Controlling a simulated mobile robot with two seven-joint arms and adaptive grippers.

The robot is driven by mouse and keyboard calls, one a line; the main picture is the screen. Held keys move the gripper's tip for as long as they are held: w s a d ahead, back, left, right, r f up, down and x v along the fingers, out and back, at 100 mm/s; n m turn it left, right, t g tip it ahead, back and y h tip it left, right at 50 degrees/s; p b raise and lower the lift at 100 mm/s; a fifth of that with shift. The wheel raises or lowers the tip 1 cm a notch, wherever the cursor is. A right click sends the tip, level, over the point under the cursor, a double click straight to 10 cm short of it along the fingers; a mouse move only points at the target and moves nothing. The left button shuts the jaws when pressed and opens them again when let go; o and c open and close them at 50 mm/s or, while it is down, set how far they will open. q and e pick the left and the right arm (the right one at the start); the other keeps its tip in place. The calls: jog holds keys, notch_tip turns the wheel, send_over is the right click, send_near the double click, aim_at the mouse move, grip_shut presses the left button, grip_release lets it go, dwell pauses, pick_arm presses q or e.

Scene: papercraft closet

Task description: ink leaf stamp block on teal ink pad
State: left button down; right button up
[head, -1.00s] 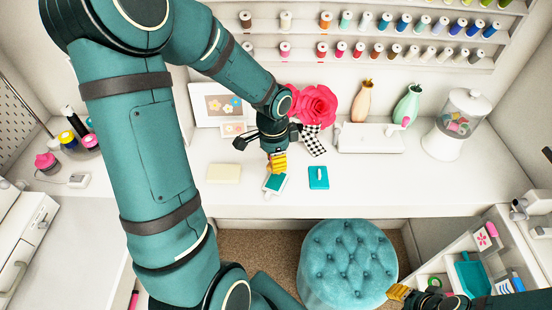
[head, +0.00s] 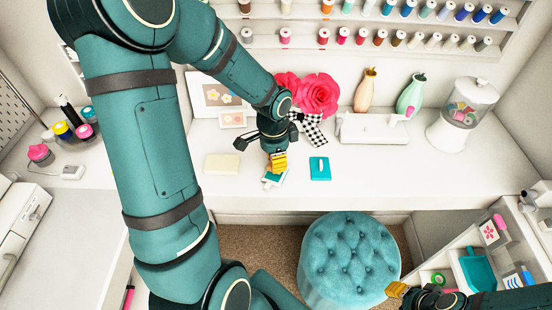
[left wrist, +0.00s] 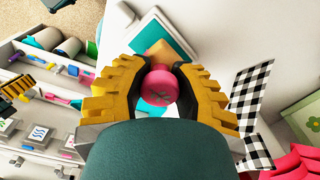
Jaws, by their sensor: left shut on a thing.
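My left gripper (head: 278,163) is shut on the stamp block. In the left wrist view, its yellow fingers close around a round pink knob (left wrist: 159,86) with a tan wooden block (left wrist: 160,54) beyond it. The teal ink pad (head: 272,180), with a pale rim, lies on the desk right under this gripper and is partly covered by it. The pad also shows in the left wrist view (left wrist: 168,30). I cannot tell whether the block touches it. The stamp's face is hidden. My right gripper (head: 397,290) is low at the right; its opening is unclear.
A teal square with a white bar (head: 320,168) lies right of the pad. A cream block (head: 221,164) lies left of it. A checkered ribbon (head: 309,127) and red flower (head: 316,93) stand close behind the gripper. A teal stool (head: 350,260) is in front.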

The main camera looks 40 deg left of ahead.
pick_arm(q)
jog(key=shift+f+b, duration=0.55)
jog(key=shift+f, duration=0.2)
dwell(1.2)
jog(key=shift+r, duration=0.1)
jog(key=shift+r+p, duration=0.6)
jog(key=shift+r, duration=0.05)
jog(key=shift+f+b, duration=0.45)
jog(key=shift+f, duration=0.2)
dwell(1.3)
jog(key=shift+r+p, duration=0.5)
jog(key=shift+r, duration=0.15)
jog(key=shift+f+b, duration=0.5)
jog(key=shift+f, duration=0.15)
dwell(1.3)
jog(key=shift+r+p, duration=2.4)
jog(key=shift+r, duration=0.6)
